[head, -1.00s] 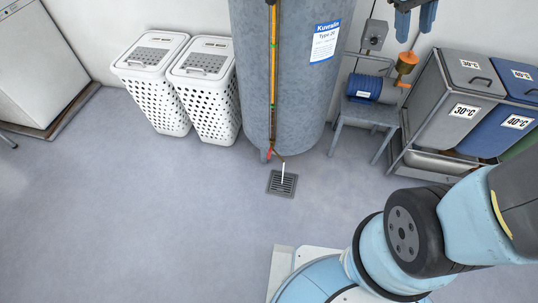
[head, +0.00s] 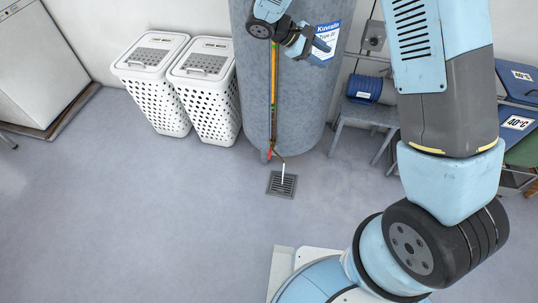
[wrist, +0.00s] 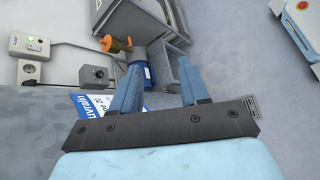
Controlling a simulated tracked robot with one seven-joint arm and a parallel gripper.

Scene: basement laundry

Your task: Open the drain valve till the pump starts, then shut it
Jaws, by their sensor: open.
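The grey tank (head: 300,110) stands against the back wall with a blue and white label (head: 326,40). A thin sight tube (head: 273,95) with yellow and green parts runs down its front. A small red valve lever (head: 269,153) sits at its foot, above a drain spout (head: 283,170) that points to a floor grate (head: 281,185). The blue pump (head: 364,89) rests on a grey stand right of the tank; it also shows in the wrist view (wrist: 148,76). My gripper (head: 322,47) is open and empty, high in front of the label, well above the lever. Its fingers show in the wrist view (wrist: 163,77).
Two white laundry baskets (head: 208,90) stand left of the tank. Labelled bins (head: 516,122) are at the right, partly hidden by my arm. A grey control box (head: 374,36) is on the wall. The floor in front and left is clear.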

